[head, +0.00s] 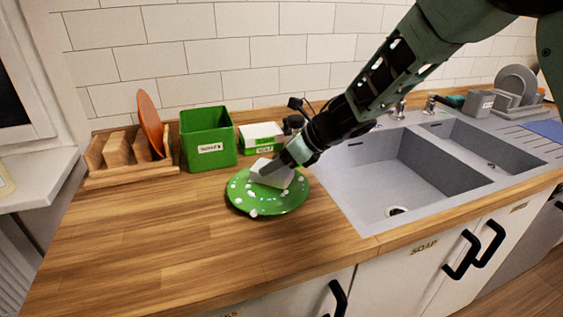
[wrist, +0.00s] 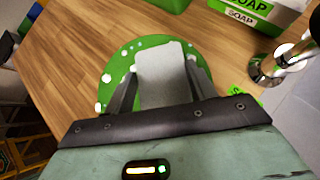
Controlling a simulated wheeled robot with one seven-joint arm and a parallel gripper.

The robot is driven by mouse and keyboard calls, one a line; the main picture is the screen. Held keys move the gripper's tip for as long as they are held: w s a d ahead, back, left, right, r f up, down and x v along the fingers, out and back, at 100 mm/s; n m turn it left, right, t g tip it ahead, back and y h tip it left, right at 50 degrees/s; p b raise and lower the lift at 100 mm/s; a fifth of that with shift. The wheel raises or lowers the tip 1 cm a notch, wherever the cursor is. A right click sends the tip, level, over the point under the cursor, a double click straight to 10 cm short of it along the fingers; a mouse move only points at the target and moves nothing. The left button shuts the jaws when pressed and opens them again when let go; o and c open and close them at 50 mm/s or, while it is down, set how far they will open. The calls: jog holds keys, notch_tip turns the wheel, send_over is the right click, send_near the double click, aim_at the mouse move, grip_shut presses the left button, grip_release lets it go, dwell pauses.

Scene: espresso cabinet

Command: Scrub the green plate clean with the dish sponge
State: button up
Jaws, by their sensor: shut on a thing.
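The green plate (head: 270,204) lies on the wooden counter, left of the sink, with several white and pale spots on it. It also shows in the wrist view (wrist: 117,67), partly hidden by the sponge and my gripper. The dish sponge (head: 272,173) is a pale grey-white block over the plate; it also shows in the wrist view (wrist: 163,72). My gripper (wrist: 163,84) is shut on the sponge, with one finger on each side. In the head view my gripper (head: 283,166) comes in from the upper right. Whether the sponge touches the plate is hard to tell.
A green box (head: 208,138) and a green-and-white soap box (head: 261,137) stand behind the plate. A wooden rack (head: 128,160) with an orange plate (head: 150,122) is at the back left. The sink (head: 400,170) is to the right. The front left counter is clear.

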aim_at(257, 162)
jog(key=shift+s+a+f+b, duration=0.15)
jog(key=shift+s+a+b, duration=0.75)
jog(key=shift+s+a, duration=0.35)
jog(key=shift+w+a+p, duration=0.8)
jog(key=shift+w+a, duration=0.1)
jog(key=shift+w, duration=0.2)
jog(key=shift+w+d, duration=1.4)
jog(key=shift+d, duration=0.15)
jog(key=shift+w+d+p, duration=0.7)
jog(key=shift+w+d, duration=1.5)
jog(key=shift+d, duration=0.05)
